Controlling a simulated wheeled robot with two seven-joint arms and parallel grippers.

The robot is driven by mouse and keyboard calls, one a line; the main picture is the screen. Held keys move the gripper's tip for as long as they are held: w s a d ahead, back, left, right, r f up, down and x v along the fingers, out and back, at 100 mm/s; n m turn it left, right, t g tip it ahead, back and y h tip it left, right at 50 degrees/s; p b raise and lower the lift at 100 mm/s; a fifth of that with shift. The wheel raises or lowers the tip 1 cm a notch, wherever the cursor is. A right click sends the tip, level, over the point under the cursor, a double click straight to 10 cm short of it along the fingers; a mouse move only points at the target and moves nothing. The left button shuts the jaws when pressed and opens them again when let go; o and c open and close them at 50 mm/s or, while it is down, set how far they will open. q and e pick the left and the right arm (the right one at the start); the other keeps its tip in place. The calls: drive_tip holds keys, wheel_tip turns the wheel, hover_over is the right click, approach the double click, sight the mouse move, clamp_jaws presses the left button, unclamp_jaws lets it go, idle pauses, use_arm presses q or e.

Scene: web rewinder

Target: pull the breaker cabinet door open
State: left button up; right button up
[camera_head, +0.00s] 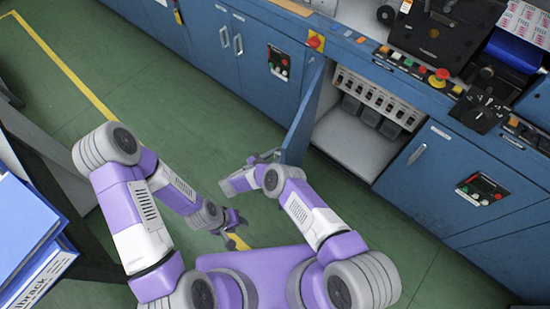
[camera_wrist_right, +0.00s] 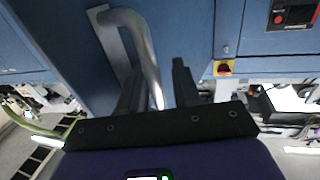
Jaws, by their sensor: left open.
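The blue breaker cabinet door (camera_head: 301,125) stands swung well out from its cabinet, showing nearly edge-on in the head view. Behind it, the open cabinet (camera_head: 352,142) shows a row of breakers (camera_head: 378,98) and a pale floor. My right gripper (camera_head: 264,157) is at the door's outer edge. In the right wrist view, the curved metal handle (camera_wrist_right: 144,48) passes between the fingers of my right gripper (camera_wrist_right: 158,85). The fingers stand apart, with a small gap visible beside the bar. My left gripper (camera_head: 236,220) is open and empty, low over the green floor, away from the door.
Blue machine cabinets with a control panel (camera_head: 281,63) stand left of the opening, and a closed cabinet (camera_head: 446,172) stands right. Buttons and a red emergency stop (camera_head: 440,75) line the machine's front ledge. Blue binders (camera_head: 28,235) are at left. Green floor (camera_head: 190,110) lies clear before the cabinets.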

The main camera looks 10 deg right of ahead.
drive_tip(key=shift+s+a, duration=0.2)
drive_tip(key=shift+a, duration=0.1)
drive_tip(key=v, duration=0.7)
drive_tip(key=shift+a, duration=0.2)
drive_tip(key=shift+s, duration=0.2)
